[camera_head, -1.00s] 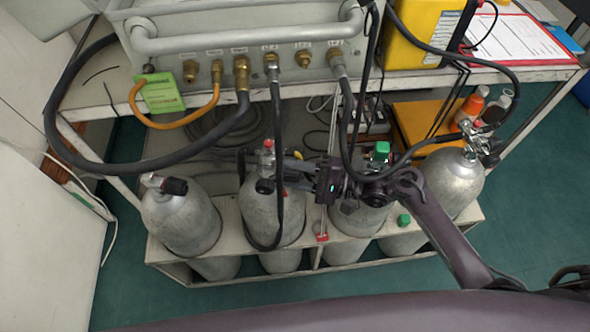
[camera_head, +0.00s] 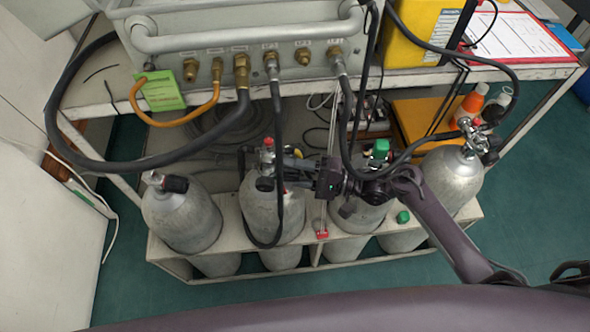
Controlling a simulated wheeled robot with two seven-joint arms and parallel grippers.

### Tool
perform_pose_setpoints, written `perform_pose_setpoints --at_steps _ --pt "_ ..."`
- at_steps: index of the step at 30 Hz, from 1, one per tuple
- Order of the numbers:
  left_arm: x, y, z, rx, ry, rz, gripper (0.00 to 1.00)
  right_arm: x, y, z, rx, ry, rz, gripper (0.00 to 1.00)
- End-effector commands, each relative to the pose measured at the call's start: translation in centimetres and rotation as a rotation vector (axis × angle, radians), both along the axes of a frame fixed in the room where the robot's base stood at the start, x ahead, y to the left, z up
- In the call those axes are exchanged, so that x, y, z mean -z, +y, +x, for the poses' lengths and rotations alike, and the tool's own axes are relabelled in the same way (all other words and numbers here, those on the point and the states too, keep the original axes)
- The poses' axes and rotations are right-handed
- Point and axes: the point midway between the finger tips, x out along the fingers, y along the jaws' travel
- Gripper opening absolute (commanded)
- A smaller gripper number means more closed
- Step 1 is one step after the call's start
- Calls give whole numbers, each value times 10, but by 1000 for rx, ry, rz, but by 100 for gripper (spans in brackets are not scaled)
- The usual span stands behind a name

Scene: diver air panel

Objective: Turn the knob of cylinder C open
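Several grey cylinders stand in a row in a rack under the bench: a leftmost one (camera_head: 182,218), a second (camera_head: 262,212), a third with a green cap (camera_head: 378,149), and a rightmost one (camera_head: 452,180). No letters are readable on them, so I cannot tell which is C. My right gripper (camera_head: 290,173) reaches in from the right, across the third cylinder, with its fingers at the valve of the second. That valve has a dark knob (camera_head: 265,184) and a red-topped fitting. The fingers are small and dark; their opening and any contact are unclear. My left gripper is out of view.
A black hose (camera_head: 278,130) hangs from the panel (camera_head: 225,40) down past the second cylinder, close to my fingers. Another hose (camera_head: 346,125) runs near my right wrist toward the rightmost valve. The rack edge (camera_head: 230,246) lies below.

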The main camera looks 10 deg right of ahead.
Motion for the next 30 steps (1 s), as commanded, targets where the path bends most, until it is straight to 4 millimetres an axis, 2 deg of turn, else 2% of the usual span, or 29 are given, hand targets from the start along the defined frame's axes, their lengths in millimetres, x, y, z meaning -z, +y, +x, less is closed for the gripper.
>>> perform_pose_setpoints --at_steps 10,22,30 --pt "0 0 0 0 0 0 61 0 -4 -1 2 0 -1 47" --pt "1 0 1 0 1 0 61 3 -62 -20 0 2 -3 47" --pt "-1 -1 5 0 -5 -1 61 3 -75 -25 1 0 0 47"
